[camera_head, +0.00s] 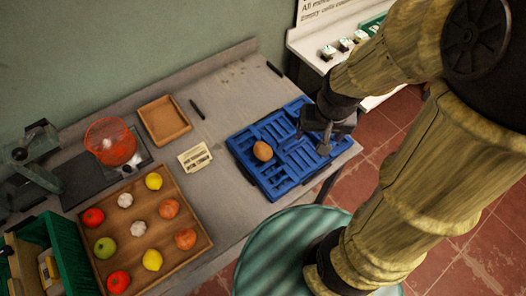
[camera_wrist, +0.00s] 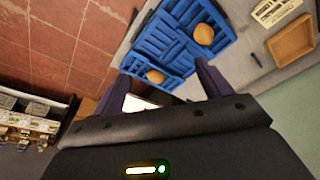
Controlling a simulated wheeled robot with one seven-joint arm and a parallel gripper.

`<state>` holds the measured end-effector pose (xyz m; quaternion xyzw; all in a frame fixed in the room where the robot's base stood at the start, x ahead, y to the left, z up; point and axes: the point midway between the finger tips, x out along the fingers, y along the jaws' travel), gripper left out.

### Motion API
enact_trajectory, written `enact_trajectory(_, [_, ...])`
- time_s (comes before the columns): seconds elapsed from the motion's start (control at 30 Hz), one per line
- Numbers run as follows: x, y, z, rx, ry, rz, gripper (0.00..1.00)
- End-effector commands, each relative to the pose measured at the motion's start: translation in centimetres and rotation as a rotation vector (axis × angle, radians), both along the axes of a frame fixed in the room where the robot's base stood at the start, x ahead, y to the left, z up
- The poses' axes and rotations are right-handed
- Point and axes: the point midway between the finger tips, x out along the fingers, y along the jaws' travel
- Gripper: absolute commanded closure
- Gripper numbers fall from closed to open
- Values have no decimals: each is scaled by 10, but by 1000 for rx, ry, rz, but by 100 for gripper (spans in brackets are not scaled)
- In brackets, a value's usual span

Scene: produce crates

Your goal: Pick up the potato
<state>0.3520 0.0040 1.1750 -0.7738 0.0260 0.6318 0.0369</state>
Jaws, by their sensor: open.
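A brown, rounded potato-like item (camera_head: 262,150) lies in the blue crate (camera_head: 270,186) on the table; it also shows in the wrist view (camera_wrist: 204,34). A second, similar brown item (camera_wrist: 155,76) lies in the same crate in the wrist view, and my gripper hides it in the head view. I cannot tell for sure which is the potato. My gripper (camera_head: 312,140) is open and empty above the crate's right part. In the wrist view the second item shows between my gripper's fingers (camera_wrist: 161,70), apart from them.
A wooden tray (camera_head: 196,258) with several fruits and vegetables stands at the left. A small empty wooden tray (camera_head: 164,121), a label card (camera_head: 195,157), a black marker (camera_head: 197,109) and a scale with a red bowl (camera_head: 110,142) share the table. A round green surface (camera_head: 275,250) is in front.

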Motion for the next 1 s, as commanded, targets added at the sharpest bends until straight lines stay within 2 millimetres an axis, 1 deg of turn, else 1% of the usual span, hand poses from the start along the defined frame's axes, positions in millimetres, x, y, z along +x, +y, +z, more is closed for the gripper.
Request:
enact_trajectory(0.03, [6,3,-9,13,23,-51,23])
enact_trajectory(0.17, [22,9,-31,43,106,-287,23])
enact_trajectory(0.27, [37,15,-49,44,170,-509,23])
enact_trajectory(0.4, [57,26,-73,7,231,-821,23])
enact_trajectory(0.57, [80,45,-96,-67,235,-1165,23])
enact_trajectory(0.7, [98,69,-110,-136,174,-1451,23])
enact_trajectory(0.77, [105,81,-115,-163,129,-1567,23])
enact_trajectory(0.87, [116,106,-121,-191,30,-1750,23])
enact_trajectory(0.97, [123,135,-124,-196,-93,-1920,23])
enact_trajectory(1.0, [125,148,-124,-190,-146,-1983,23])
